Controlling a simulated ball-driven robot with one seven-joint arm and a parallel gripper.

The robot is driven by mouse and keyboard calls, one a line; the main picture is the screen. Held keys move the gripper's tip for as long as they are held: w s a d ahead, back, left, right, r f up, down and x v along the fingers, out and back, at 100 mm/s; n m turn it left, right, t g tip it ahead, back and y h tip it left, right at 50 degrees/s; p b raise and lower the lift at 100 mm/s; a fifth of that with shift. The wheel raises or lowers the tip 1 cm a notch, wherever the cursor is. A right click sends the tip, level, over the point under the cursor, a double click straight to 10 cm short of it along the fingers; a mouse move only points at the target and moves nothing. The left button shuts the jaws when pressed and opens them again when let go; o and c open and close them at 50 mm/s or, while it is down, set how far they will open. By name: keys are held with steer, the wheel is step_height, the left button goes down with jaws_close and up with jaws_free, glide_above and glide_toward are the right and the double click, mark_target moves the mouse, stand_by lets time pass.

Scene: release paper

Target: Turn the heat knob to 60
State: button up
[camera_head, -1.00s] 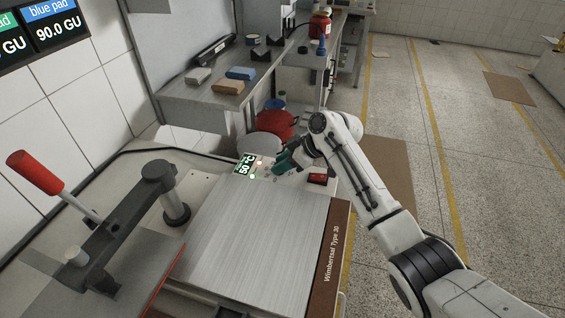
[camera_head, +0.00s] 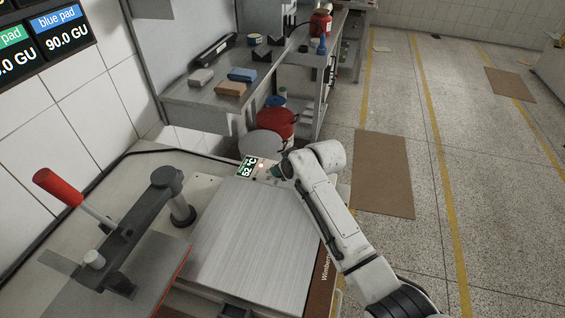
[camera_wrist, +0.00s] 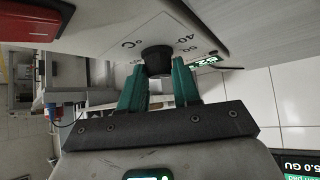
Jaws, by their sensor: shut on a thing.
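The heat knob (camera_wrist: 157,60) is a small black dial on a white panel, with printed marks such as 40, 50 and °C around it in the wrist view. My gripper (camera_wrist: 159,82) has green fingers, one on each side of the knob, shut on it. In the head view my gripper (camera_head: 275,172) is at the far edge of the machine, and my wrist mostly hides the knob. The green-lit display (camera_head: 247,168) reads 52 °C. In the wrist view the display (camera_wrist: 207,62) appears upside down and partly cut off.
The machine's metal plate (camera_head: 255,235) lies in front of the panel. A press with a red handle (camera_head: 58,188) stands on the left. A shelf (camera_head: 205,98) holds blue, tan and grey blocks behind. Red and white round containers (camera_head: 275,123) are beyond the panel.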

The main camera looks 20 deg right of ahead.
steer(key=shift+a+m+h, duration=0.1)
steer(key=shift+m+h, duration=0.8)
steer(key=shift+m, duration=0.3)
steer(key=shift+f, duration=0.1)
steer(key=o, duration=1.1)
steer(key=shift+c, duration=0.2)
steer(key=v, duration=1.1)
steer(key=shift+f, duration=0.2)
steer(key=shift+s+a, duration=0.1)
steer(key=shift+s, duration=0.05)
steer(key=shift+f, duration=0.1)
